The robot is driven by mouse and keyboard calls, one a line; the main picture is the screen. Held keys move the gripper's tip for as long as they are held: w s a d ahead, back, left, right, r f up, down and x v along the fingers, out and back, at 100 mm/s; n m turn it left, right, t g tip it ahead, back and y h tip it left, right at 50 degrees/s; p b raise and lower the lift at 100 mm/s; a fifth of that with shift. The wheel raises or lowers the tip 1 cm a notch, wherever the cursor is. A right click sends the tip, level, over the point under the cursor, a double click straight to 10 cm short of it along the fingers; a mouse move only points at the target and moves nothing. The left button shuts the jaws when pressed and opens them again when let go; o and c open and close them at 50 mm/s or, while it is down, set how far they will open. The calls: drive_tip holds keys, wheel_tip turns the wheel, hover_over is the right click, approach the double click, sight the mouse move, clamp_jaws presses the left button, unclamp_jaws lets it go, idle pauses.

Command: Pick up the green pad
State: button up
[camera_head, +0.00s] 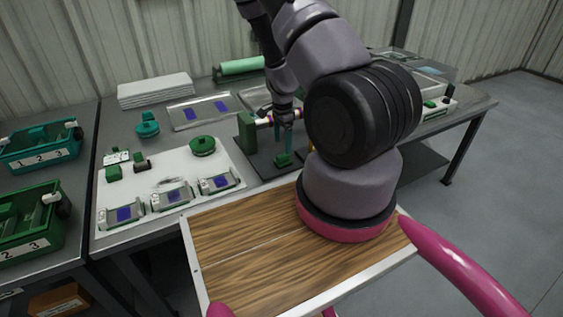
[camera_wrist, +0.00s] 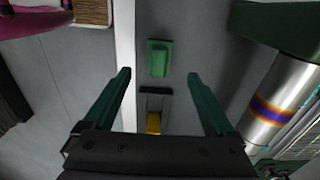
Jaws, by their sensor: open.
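The green pad (camera_wrist: 159,58) is a small green block with a raised middle. In the wrist view it lies on a dark grey surface, beyond my fingertips and about centred between them. In the head view the green pad (camera_head: 283,159) sits on the dark base plate (camera_head: 262,168) of a fixture, just below my gripper (camera_head: 287,140). My gripper (camera_wrist: 160,75) is open, with its two teal fingers apart and nothing between the tips. It points down above the pad; the exact height gap is hard to judge.
A green post (camera_head: 246,132) holds a shiny horizontal cylinder (camera_wrist: 272,105) close beside my gripper. To the left, a white board (camera_head: 215,165) carries several blocks and a green disc (camera_head: 202,146). Green and teal bins (camera_head: 30,243) stand further left. A wood-topped surface (camera_head: 235,245) is in front.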

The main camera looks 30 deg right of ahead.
sight(283, 155)
drive_tip(key=shift+s+d+f, duration=0.1)
drive_tip(key=shift+f, duration=3.45)
clamp_jaws()
drive_tip(key=shift+r, duration=0.1)
wheel_tip(283, 155, up, 10)
drive_tip(key=shift+f, duration=0.1)
